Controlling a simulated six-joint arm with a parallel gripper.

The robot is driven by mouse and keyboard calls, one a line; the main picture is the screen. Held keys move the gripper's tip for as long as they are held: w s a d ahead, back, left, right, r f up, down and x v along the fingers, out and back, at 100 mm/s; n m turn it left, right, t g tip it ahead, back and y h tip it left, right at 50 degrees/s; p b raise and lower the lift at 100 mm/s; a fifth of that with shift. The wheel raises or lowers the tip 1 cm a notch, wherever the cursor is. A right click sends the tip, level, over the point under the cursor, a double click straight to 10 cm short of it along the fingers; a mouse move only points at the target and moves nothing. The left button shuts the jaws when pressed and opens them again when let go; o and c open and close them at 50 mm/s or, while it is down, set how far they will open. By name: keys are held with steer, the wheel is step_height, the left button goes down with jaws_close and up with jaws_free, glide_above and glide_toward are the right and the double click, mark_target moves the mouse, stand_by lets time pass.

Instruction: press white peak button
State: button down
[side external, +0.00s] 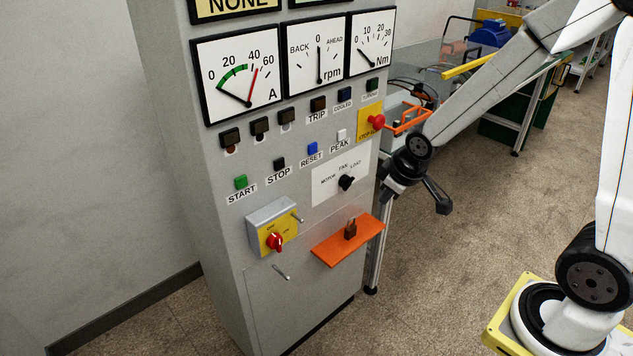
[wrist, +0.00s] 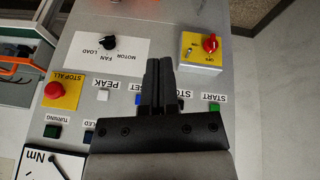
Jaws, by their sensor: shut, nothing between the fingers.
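My gripper (side external: 440,208) hangs in the air to the right of the cabinet in the side view, clear of the panel. In the wrist view its dark fingers (wrist: 160,60) are together and empty, partly covering the RESET and STOP labels.
A red stop mushroom (side external: 377,121) stands out beside the peak button. A black load knob (side external: 346,183) lies below it. Lower down, a red rotary switch (side external: 274,242) and an orange shelf (side external: 335,250) with a padlock project. Open floor lies right of the cabinet.

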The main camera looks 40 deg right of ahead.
steer(key=w+d+f+n+t, duration=0.2)
steer(key=w+d+n+t, duration=0.2)
steer(key=w+d, duration=1)
steer(key=d+n, duration=0.1)
steer(key=n, duration=0.2)
steer(key=shift+w+n+h, duration=0.25)
steer(key=shift+n+h, duration=0.05)
steer(key=shift+h, duration=0.1)
steer(key=shift+w+a+f, duration=0.1)
steer(key=shift+w, duration=0.05)
glide_toward(343, 140)
steer(key=shift+s+f+x, duration=0.15)
steer(key=shift+x, duration=0.8)
steer(key=shift+s+f+x, duration=0.15)
steer(key=shift+s+x, duration=0.05)
steer(key=shift+x, duration=0.75)
steer(key=shift+s+f+x, duration=0.15)
steer(key=shift+x, duration=0.75)
steer(key=shift+w, duration=0.9)
stand_by(0.8)
steer(key=shift+s, duration=0.8)
